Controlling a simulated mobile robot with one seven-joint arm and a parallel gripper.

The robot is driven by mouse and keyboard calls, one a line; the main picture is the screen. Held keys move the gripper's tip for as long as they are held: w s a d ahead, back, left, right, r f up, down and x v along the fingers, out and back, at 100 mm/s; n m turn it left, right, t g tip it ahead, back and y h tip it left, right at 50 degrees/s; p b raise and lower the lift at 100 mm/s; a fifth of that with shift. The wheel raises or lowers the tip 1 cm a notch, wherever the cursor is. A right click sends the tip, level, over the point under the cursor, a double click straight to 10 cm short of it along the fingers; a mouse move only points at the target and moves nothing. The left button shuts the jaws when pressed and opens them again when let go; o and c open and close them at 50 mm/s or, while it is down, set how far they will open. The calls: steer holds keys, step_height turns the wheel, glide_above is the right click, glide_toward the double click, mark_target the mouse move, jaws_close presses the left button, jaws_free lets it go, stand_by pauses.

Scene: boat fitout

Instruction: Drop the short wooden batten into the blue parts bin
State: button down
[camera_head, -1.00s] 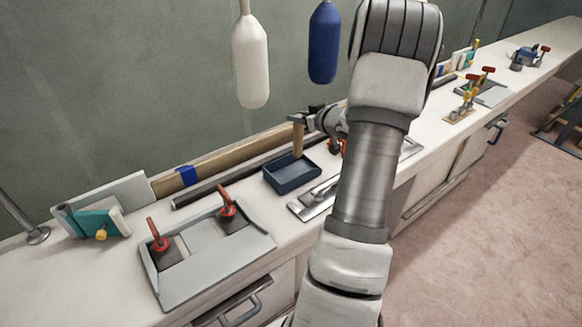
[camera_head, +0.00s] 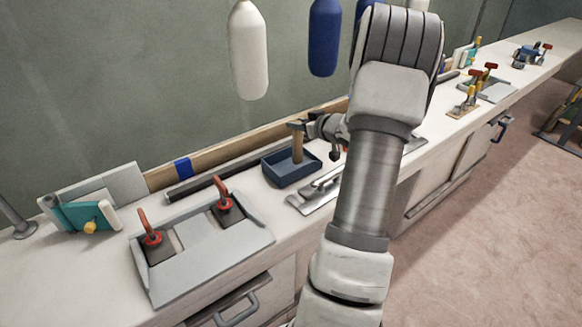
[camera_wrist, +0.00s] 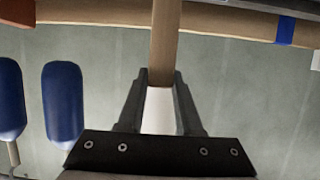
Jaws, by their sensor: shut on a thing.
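The short wooden batten (camera_head: 297,148) hangs upright from my gripper (camera_head: 296,127) in the head view. My gripper is shut on its upper part. The batten's lower end is inside the outline of the blue parts bin (camera_head: 291,174); I cannot tell whether it touches the bin floor. In the wrist view the batten (camera_wrist: 165,42) runs up from between the fingertips of my gripper (camera_wrist: 161,80). The bin is not clearly seen in the wrist view.
A grey tray with red-handled clamps (camera_head: 205,250) lies left of the bin. A long wooden plank (camera_head: 220,163) lies along the wall. White (camera_head: 248,50) and blue (camera_head: 323,38) fenders hang above the bench. Metal plates (camera_head: 318,192) lie right of the bin.

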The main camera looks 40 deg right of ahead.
steer(key=c, duration=0.5)
jaws_free()
steer(key=p+v, duration=0.4)
steer(key=v, duration=1.3)
steer(key=shift+s, duration=0.25)
steer(key=shift+w+a+r, duration=0.1)
